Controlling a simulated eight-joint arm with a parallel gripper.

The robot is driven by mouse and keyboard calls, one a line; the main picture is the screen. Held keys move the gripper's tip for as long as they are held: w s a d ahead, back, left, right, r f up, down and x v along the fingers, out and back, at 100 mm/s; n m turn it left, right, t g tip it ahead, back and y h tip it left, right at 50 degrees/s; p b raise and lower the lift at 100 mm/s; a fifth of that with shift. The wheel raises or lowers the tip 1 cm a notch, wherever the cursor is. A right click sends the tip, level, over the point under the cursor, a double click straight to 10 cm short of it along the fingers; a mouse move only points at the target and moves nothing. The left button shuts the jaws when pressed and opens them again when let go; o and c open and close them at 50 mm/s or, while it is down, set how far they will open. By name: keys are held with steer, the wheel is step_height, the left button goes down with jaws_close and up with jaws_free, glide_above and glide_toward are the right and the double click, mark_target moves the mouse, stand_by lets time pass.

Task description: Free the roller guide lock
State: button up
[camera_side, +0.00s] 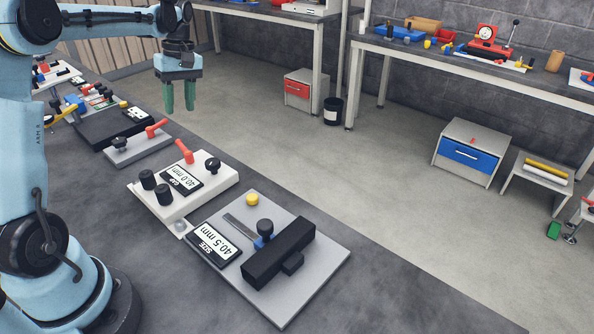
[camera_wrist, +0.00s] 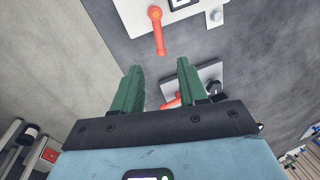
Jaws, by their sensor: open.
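Two orange levers are in the side view, and no label tells which one is the roller guide lock. One orange lever (camera_side: 185,151) tilts up from the white block (camera_side: 213,181), beside a display reading 40.0 mm; it also shows in the wrist view (camera_wrist: 156,32). The other orange lever (camera_side: 157,128) is on a grey plate (camera_side: 139,151) with a black knob (camera_side: 120,143); in the wrist view it (camera_wrist: 172,102) is partly hidden behind a finger. My gripper (camera_side: 180,108), with green fingers, is open and empty. It hangs above the bench, apart from both levers.
A grey plate (camera_side: 321,252) nearer the camera carries a black bar (camera_side: 278,252), a yellow button (camera_side: 252,199) and a display reading 40.5 mm. Several fixtures crowd the bench's far left, including a black block (camera_side: 112,126). Open floor (camera_side: 400,190) lies beyond the bench edge.

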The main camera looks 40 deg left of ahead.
steer(key=shift+w+r, duration=0.2)
steer(key=shift+r, duration=0.85)
steer(key=s+d+r+m+t+y, duration=0.15)
steer(key=d+m+t, duration=0.25)
steer(key=d+m, duration=0.65)
steer(key=s+d+f+m+t+h, duration=0.1)
steer(key=s+d+f+m+t, duration=0.1)
steer(key=d, duration=0.5)
steer(key=s+d+f+m+t+h, duration=0.1)
steer(key=s+d+f+m+t, duration=0.1)
steer(key=d, duration=0.5)
steer(key=s+m+t, duration=0.1)
steer(key=s+m, duration=0.1)
steer(key=s, duration=0.1)
